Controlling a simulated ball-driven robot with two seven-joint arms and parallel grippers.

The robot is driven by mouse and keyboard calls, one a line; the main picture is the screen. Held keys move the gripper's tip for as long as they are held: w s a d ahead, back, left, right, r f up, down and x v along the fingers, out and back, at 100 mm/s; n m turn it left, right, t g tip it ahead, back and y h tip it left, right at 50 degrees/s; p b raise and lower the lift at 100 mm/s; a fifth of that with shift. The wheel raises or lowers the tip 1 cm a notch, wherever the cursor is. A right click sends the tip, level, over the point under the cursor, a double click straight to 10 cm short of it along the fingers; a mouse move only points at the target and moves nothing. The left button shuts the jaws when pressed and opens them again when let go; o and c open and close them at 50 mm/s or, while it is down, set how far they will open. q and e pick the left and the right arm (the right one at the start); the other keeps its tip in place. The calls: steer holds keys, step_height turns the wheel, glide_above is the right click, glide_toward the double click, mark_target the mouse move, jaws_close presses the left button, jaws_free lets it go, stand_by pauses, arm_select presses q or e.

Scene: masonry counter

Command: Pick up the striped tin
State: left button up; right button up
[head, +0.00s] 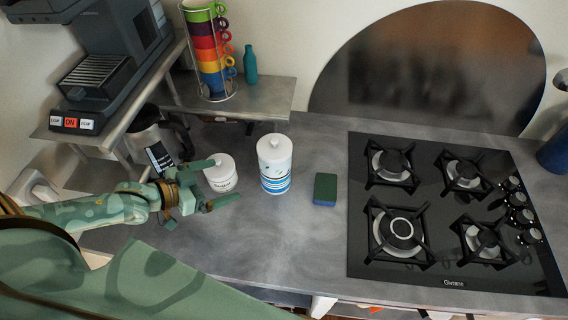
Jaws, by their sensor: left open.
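The striped tin (275,166) is a white canister with a knobbed lid and blue and dark bands near its base. It stands upright on the grey counter. My left gripper (220,182) comes in from the left, open, with its fingers pointing right toward the tin and a gap between them and it. A small white lidded pot (221,174) with dark lettering stands by the gripper's fingers, partly covered by them. I cannot tell whether they touch the pot. My right gripper is not in view.
A green and blue sponge (325,189) lies right of the tin. A black gas hob (365,272) fills the right side. A metal shelf (270,98) with stacked colourful cups (209,50) and a teal bottle (250,65) stands behind. The counter in front of the tin is clear.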

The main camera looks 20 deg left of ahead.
mark_target(262, 168)
arm_select(q)
steer(key=b+x, duration=0.2)
steer(key=x, duration=0.8)
steer(key=shift+w+a, duration=0.1)
steer(key=b+x, duration=0.1)
steer(key=x, duration=0.5)
steer(key=c, duration=0.9)
steer(key=shift+r, duration=0.1)
steer(key=shift+c, duration=0.7)
